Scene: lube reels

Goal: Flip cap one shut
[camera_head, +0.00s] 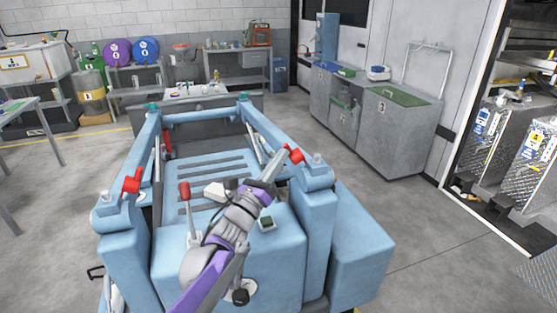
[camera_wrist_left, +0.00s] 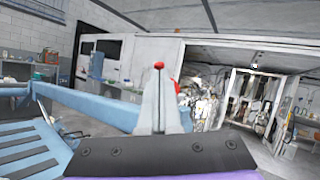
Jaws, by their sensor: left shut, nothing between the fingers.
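My left gripper (camera_head: 276,163) reaches over the blue machine, with its fingers together and empty. Its tips are close to a red cap-like part (camera_head: 293,153) on the right blue rail; I cannot tell whether they touch. In the left wrist view the shut fingers (camera_wrist_left: 160,80) point ahead, with a small red piece (camera_wrist_left: 159,65) at their tips and another red part (camera_wrist_left: 177,86) just to their right. A second red part (camera_head: 132,181) sits on the left rail. No label shows which is cap one, and I cannot tell whether either is open. My right gripper is not in view.
The blue machine (camera_head: 180,243) has raised rails on both sides and a red-knobbed lever (camera_head: 184,192) left of my arm. Grey cabinets (camera_head: 395,130) stand at the right wall.

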